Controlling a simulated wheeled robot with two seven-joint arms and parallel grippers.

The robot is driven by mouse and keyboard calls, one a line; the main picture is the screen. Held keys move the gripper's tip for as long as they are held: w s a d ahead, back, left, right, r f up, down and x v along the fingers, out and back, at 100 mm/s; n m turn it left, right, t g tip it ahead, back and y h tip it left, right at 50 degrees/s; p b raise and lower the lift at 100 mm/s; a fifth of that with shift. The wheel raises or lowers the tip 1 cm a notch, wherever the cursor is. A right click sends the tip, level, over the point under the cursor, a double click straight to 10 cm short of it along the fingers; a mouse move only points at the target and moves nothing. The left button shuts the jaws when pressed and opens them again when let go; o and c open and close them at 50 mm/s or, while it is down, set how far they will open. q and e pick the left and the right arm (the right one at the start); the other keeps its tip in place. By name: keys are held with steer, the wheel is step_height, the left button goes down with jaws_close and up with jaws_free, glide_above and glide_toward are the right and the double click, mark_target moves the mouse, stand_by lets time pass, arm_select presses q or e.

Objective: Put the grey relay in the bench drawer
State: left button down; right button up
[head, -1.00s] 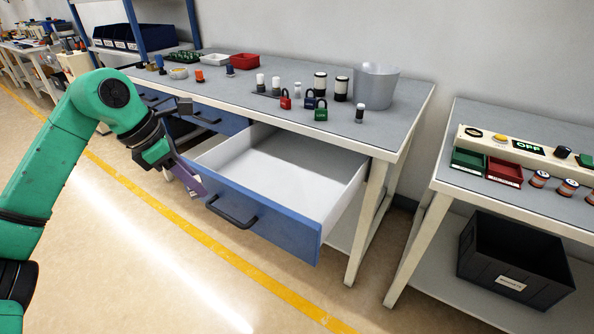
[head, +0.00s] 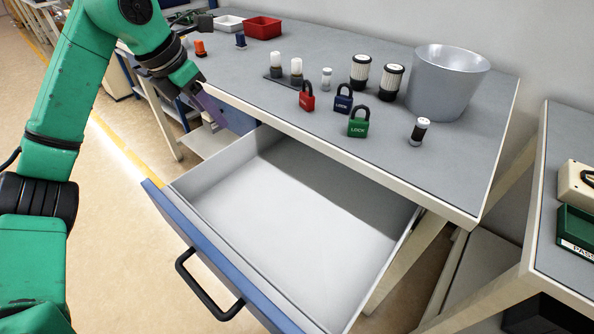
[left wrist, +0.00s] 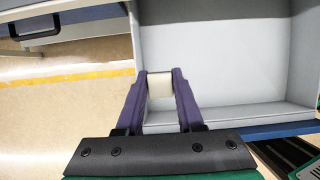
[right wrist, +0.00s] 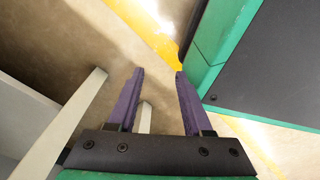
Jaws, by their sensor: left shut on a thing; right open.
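My left gripper (left wrist: 162,76) is shut on a pale grey block, the grey relay (left wrist: 160,85), held between its fingertips. In the head view the left gripper (head: 212,108) is at the left, beyond the drawer's left side; the relay cannot be made out there. The bench drawer (head: 300,205) is pulled out, with a blue front, a black handle and a bare white inside. In the left wrist view the drawer (left wrist: 225,50) shows behind and right of the fingertips. My right gripper (right wrist: 158,75) is open and empty, above the floor.
The grey bench top (head: 330,125) holds red (head: 307,97), blue (head: 343,99) and green (head: 358,122) padlocks, a grey bucket (head: 446,82), black-and-white cylinders and a red bin (head: 262,28). A second table (head: 570,240) stands at right. The drawer's inside is free.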

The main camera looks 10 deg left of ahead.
mark_target(211, 132)
arm_select(q)
steer(key=shift+s+f, duration=0.2)
steer(key=shift+s, duration=0.65)
step_height(211, 132, down, 3)
steer(key=shift+s+r+b, duration=0.1)
steer(key=shift+b, duration=0.65)
steer(key=f+b, duration=0.1)
steer(key=f, duration=0.4)
steer(key=f+b, duration=0.1)
steer(key=f, duration=0.5)
steer(key=f+b, duration=0.1)
steer(key=f, duration=0.4)
steer(key=shift+w+f+b, duration=0.15)
steer(key=shift+w+b, duration=0.1)
steer(key=shift+b, duration=0.1)
arm_select(e)
steer(key=w+a+r, duration=0.2)
steer(key=w+r, duration=0.4)
steer(key=w, duration=0.1)
steer(key=shift+w+a+r, duration=0.2)
steer(key=shift+a+r, duration=0.05)
steer(key=shift+r, duration=0.1)
arm_select(q)
steer(key=shift+f, duration=0.1)
steer(key=c, duration=0.5)
jaws_free()
steer(key=shift+c, duration=0.2)
arm_select(e)
steer(key=shift+r, duration=0.15)
